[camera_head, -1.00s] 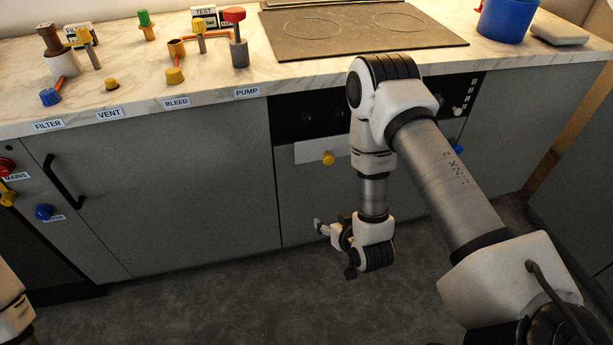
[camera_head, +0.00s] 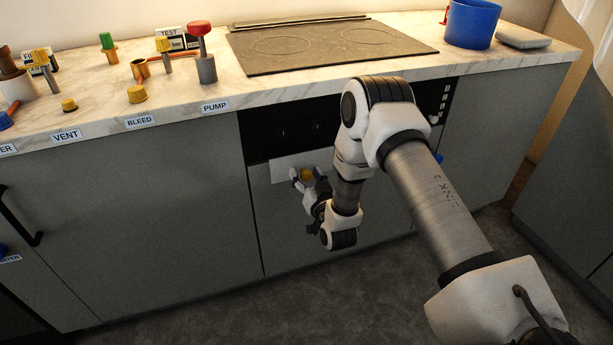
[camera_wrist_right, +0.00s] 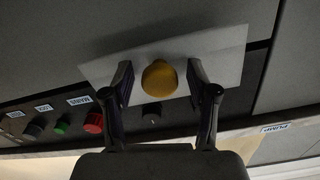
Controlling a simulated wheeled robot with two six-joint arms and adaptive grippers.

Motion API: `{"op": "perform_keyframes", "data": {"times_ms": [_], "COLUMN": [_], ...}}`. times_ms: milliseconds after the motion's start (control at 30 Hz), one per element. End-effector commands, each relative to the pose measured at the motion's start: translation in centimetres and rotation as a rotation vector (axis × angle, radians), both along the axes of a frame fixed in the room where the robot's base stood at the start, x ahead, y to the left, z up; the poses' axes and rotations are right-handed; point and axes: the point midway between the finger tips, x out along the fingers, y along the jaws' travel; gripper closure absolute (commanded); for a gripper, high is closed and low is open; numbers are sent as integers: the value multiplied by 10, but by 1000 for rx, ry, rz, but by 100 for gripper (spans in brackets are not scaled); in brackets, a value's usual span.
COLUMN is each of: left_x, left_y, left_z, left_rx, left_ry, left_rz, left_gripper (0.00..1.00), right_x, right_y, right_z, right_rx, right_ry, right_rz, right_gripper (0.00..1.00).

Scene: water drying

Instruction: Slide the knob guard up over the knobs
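The knob guard is a pale flat plate (camera_head: 283,172) on the cabinet front, just below the black control panel (camera_head: 262,138). A yellow knob (camera_head: 307,174) sticks out of it. In the right wrist view the plate (camera_wrist_right: 222,52) is tilted across the picture, and its yellow knob (camera_wrist_right: 159,78) sits between the fingers. My right gripper (camera_wrist_right: 158,80) is open, one finger on each side of the knob, with gaps visible. In the head view this gripper (camera_head: 308,180) is at the plate. Dark knobs (camera_head: 283,133) show on the panel above the plate. My left gripper is out of view.
Red (camera_wrist_right: 93,122) and green (camera_wrist_right: 62,127) knobs sit on the panel in the wrist view. The worktop (camera_head: 200,112) overhangs above, with a hob (camera_head: 330,42), a blue bucket (camera_head: 472,24) and several valve fittings. The floor in front is clear.

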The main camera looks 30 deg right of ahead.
Motion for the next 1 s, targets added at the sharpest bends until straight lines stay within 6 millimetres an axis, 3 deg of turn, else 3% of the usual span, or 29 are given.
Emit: {"op": "perform_keyframes", "data": {"times_ms": [33,133,167,333,433,700,800,1000], "left_x": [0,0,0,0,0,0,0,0], "left_y": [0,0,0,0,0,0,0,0], "left_z": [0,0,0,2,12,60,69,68], "left_rx": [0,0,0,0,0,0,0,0], "left_ry": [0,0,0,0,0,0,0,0], "left_rz": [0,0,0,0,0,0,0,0], "left_gripper": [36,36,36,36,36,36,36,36], "right_x": [0,0,0,0,0,0,0,0], "right_y": [0,0,0,0,0,0,0,0], "right_z": [0,0,0,3,16,83,98,100], "right_rx": [0,0,0,0,0,1,0,-1], "right_ry": [0,0,0,0,-1,-3,-2,-3], "right_rz": [0,0,0,0,0,-1,0,0], "right_gripper": [62,97,100,100,100,100,100,100]}}
